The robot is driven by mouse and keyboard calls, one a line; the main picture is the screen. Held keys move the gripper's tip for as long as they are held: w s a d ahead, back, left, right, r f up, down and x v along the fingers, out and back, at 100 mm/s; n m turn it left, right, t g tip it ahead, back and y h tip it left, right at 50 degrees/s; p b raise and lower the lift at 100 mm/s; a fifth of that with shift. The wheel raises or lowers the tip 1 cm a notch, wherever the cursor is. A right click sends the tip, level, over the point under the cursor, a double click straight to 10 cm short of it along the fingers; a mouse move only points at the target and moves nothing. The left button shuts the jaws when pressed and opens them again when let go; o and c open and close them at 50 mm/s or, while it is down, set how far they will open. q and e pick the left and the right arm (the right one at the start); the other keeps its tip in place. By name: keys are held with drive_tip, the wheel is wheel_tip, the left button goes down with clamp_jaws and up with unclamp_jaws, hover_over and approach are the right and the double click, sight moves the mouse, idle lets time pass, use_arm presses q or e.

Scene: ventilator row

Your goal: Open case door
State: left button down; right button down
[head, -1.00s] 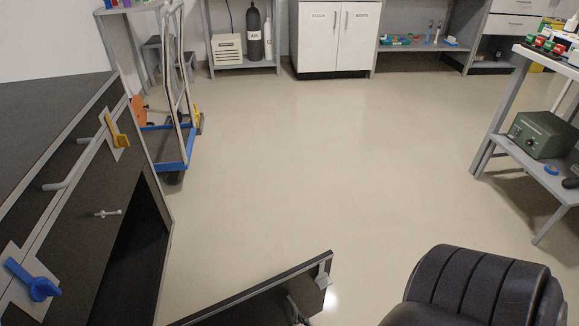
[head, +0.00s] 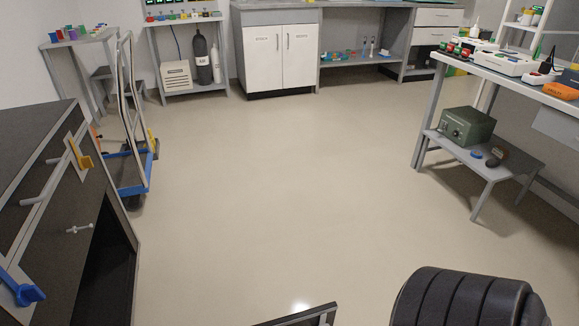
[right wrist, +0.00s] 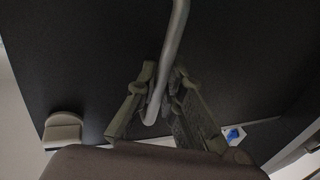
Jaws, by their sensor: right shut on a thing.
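The dark case (head: 55,235) stands at the left of the head view, with an open dark compartment (head: 105,270) low in its front. The case door (head: 300,317) stands swung out, and only its top corner shows at the bottom edge. In the right wrist view the dark door panel (right wrist: 85,50) fills most of the picture, with a grey bar handle (right wrist: 178,40) on it. My right gripper (right wrist: 163,92) is shut on this handle, with a finger on each side of the bar. My left gripper is in neither view.
A yellow latch (head: 80,152) and a blue latch (head: 20,290) stick out from the case front. A trolley with a blue frame (head: 135,180) stands behind it. A workbench with a green box (head: 466,126) on its shelf is at the right. The middle floor is clear.

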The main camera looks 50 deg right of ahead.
drive_tip(key=shift+d, duration=0.15)
drive_tip(key=c, duration=1.7)
unclamp_jaws()
wheel_tip(320, 180, up, 10)
